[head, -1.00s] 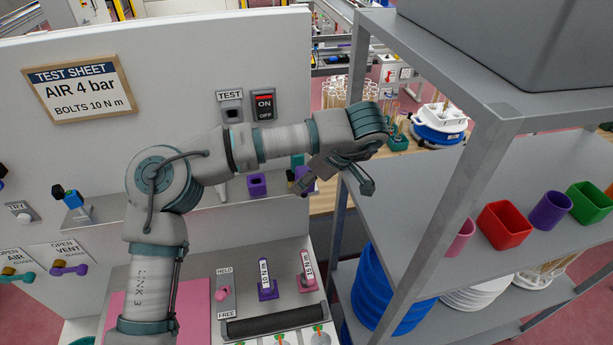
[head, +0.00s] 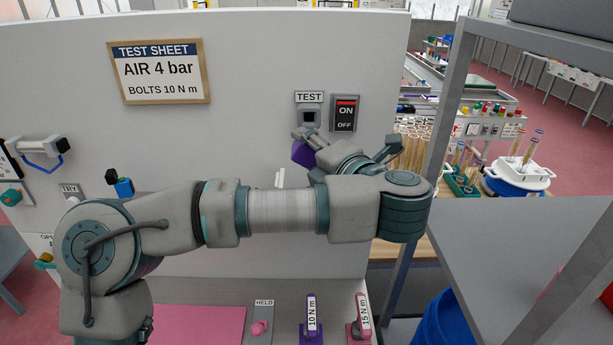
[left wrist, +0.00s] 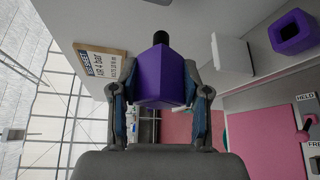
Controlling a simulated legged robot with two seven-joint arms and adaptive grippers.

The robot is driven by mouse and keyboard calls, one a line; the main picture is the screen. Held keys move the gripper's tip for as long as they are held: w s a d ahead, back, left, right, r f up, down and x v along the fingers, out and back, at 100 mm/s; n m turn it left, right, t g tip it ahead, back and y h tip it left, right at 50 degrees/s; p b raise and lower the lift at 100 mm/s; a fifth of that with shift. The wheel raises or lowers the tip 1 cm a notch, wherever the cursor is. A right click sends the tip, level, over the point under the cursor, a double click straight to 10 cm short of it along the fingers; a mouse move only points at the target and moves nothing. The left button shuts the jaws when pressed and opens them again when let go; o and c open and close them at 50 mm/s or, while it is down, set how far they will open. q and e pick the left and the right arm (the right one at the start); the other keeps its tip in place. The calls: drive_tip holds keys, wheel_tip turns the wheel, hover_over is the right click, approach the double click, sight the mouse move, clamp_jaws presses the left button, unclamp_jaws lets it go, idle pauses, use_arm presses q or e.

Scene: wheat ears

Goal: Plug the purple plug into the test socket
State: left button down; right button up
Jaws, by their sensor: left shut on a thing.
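The purple plug (head: 303,154) is gripped by my left gripper (head: 338,156) in front of the white panel, just below the test socket (head: 309,117). The socket is a grey box with a dark opening under the TEST label. In the left wrist view the plug (left wrist: 165,78) is a purple block between both fingers, its black tip (left wrist: 160,38) pointing away from the palm. In the head view the gripper and arm hide part of the plug. I cannot tell the gap between tip and socket. My right gripper is not in view.
An ON/OFF switch (head: 345,113) sits right of the socket. A grey shelf rack (head: 447,130) stands close on the right. A hollow purple holder (left wrist: 294,32) shows in the left wrist view. Pink and purple handled tools (head: 311,320) stand on the bench below.

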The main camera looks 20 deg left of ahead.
use_arm(q)
drive_tip(key=shift+s+d+r, duration=0.15)
drive_tip(key=shift+d, duration=0.15)
drive_tip(key=shift+d+r, duration=0.1)
drive_tip(key=shift+d, duration=0.45)
drive_tip(key=x, duration=0.2)
drive_tip(key=p+x, duration=0.1)
drive_tip(key=x, duration=0.1)
drive_tip(key=shift+r, duration=0.3)
drive_tip(key=shift+w+a+p, duration=0.1)
drive_tip(key=shift+w+p, duration=0.15)
drive_tip(key=shift+w, duration=0.4)
drive_tip(key=shift+w+a+p, duration=0.15)
drive_tip(key=shift+w+p, duration=0.05)
drive_tip(key=shift+w, duration=0.5)
drive_tip(key=shift+w+d+r, duration=0.1)
drive_tip(key=shift+w+d, duration=0.1)
drive_tip(key=shift+w, duration=0.3)
drive_tip(key=shift+w+d, duration=0.2)
drive_tip(key=shift+w, duration=0.35)
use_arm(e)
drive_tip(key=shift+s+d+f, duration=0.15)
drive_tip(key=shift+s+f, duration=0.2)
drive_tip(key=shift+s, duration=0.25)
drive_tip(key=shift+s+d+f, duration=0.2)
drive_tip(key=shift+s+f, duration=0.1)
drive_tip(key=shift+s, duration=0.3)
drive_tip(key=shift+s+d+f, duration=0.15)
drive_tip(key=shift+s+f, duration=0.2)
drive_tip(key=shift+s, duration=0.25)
